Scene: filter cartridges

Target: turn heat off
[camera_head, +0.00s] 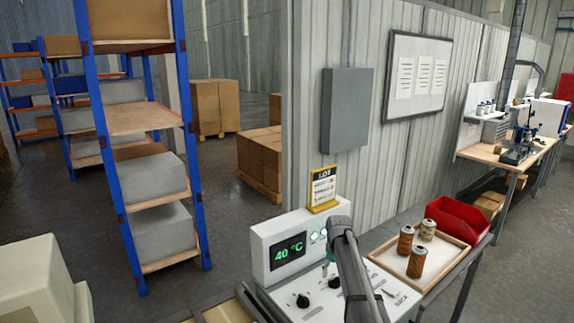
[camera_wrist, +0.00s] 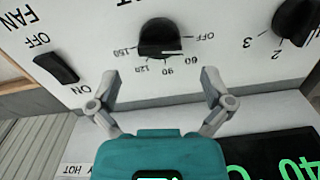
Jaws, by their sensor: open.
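The control box (camera_head: 262,238) has a black dial (camera_wrist: 160,36) marked OFF, 60, 90, 120 and 150, central in the wrist view; it also shows in the head view (camera_head: 334,282). I cannot clearly tell which mark it points to. My gripper (camera_wrist: 160,78) is open and empty, its two fingers spread apart just short of the dial and not around it. A second dial (camera_wrist: 293,20), marked 2 and 3, sits to the right. The green display (camera_head: 287,251) reads 40 °C. My arm partly hides the panel in the head view.
A black FAN switch (camera_wrist: 57,67) with ON and OFF marks is left of the dial in the wrist view. Beside the box, a wooden tray (camera_head: 383,263) holds three cartridges, with a red bin (camera_head: 458,219) behind. A yellow LOT sign (camera_head: 324,188) stands on the box.

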